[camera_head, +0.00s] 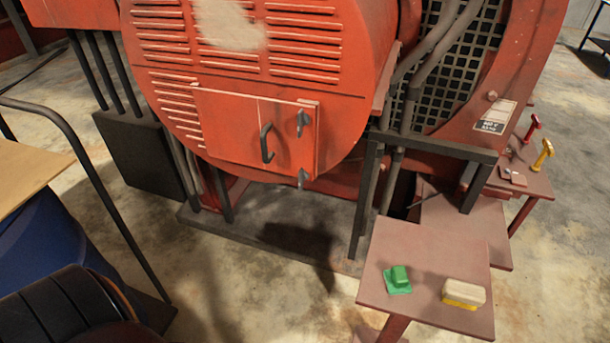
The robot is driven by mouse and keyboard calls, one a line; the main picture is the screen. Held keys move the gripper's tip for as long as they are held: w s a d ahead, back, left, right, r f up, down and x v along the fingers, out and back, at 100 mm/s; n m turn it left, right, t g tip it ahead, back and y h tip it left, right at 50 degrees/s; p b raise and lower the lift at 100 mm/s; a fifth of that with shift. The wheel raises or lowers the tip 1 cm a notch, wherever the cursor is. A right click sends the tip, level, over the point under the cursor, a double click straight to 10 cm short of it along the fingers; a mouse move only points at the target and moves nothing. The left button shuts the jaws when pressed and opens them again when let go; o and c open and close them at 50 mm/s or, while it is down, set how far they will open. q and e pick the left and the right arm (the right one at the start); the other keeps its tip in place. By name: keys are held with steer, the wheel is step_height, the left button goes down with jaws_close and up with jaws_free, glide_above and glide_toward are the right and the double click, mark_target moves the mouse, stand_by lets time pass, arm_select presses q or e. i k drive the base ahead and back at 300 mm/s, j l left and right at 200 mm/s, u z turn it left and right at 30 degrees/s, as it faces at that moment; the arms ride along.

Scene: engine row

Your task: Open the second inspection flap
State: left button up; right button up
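A red inspection flap (228,128) sits on the lower front of the large red louvred machine housing (345,60). It has a black bar handle (266,143) and two dark hinge-like fittings along its right side, an upper one (303,122) and a lower one (303,178). The flap looks closed against the housing. Only this one flap is clearly in view, and I cannot tell whether it is the second one. Neither of my grippers shows in the head view.
A small reddish table (420,245) at the lower right holds a green object (398,280) and a cream-and-yellow block (463,293). Another small table (535,183) stands behind. A dark tubular frame (432,143) stands right of the flap. Concrete floor (235,275) lies open in front.

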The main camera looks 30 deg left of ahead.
mark_target(257, 132)
steer(key=u, duration=1.35)
